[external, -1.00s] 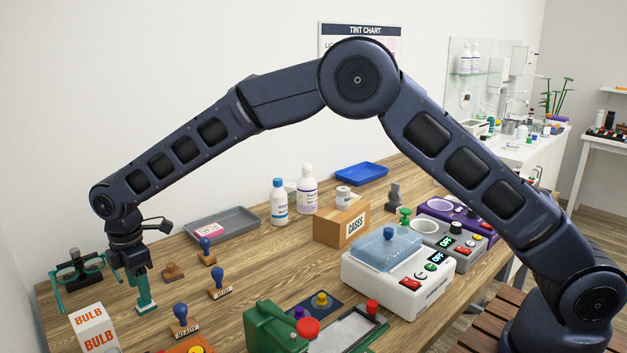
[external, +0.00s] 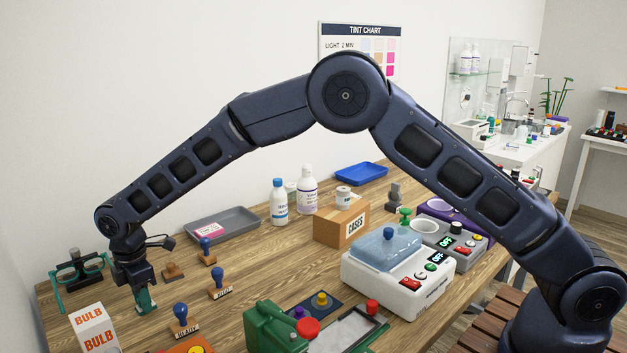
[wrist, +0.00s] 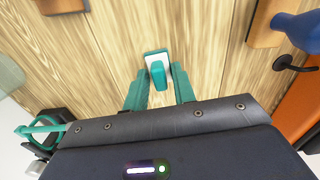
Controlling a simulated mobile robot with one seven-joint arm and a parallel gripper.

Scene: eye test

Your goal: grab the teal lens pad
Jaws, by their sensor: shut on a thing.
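The teal lens pad (wrist: 158,74) has a teal grip on a white base; it stands on the wooden table between my fingers in the wrist view. My gripper (wrist: 160,69) has teal fingers, one on each side of the grip, and is shut on it. In the external view my gripper (external: 146,298) is low over the table at the left, and its fingers hide most of the pad. I cannot tell any gap between the pad and the table.
Blue-handled stamps (external: 182,322) stand close to the right of my gripper. A BULB box (external: 95,330) is at the front left, trial glasses (external: 80,272) behind it. A grey tray (external: 240,222) lies behind. A white device (external: 400,285) stands further right.

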